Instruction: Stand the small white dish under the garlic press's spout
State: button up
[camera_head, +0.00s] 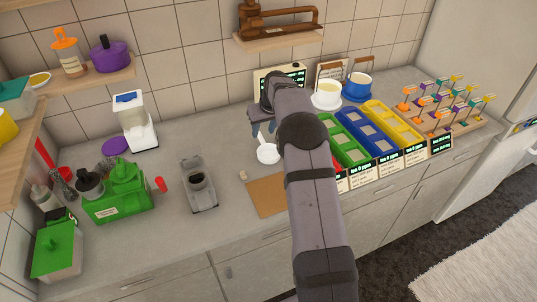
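A small white dish (268,154) is on the grey counter near the middle, with a narrow white part rising from its upper-left side. My gripper (263,130) is just behind and above the dish in the picture, with its fingers pointing down. The two fingertips look apart, with nothing clearly held between them. I cannot tell whether they touch the white part. I cannot tell for sure which thing is the garlic press. A white upright device with a blue top (135,124) stands at the back left, and a grey device with a dark round opening (199,184) stands left of the dish.
A brown board (266,197) lies in front of the dish. Green (343,146), blue and yellow trays stand to the right, past my arm. A green box (118,203) and a red cup (160,184) are at left. Bare counter lies between the white device and the dish.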

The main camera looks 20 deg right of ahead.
aim_at(261, 137)
jog(key=shift+w+p+x, duration=0.3)
jog(key=shift+p+x, duration=0.9)
jog(key=shift+x, duration=0.2)
jog(key=shift+p+x, duration=0.35)
jog(key=shift+x, duration=0.7)
grip_shut()
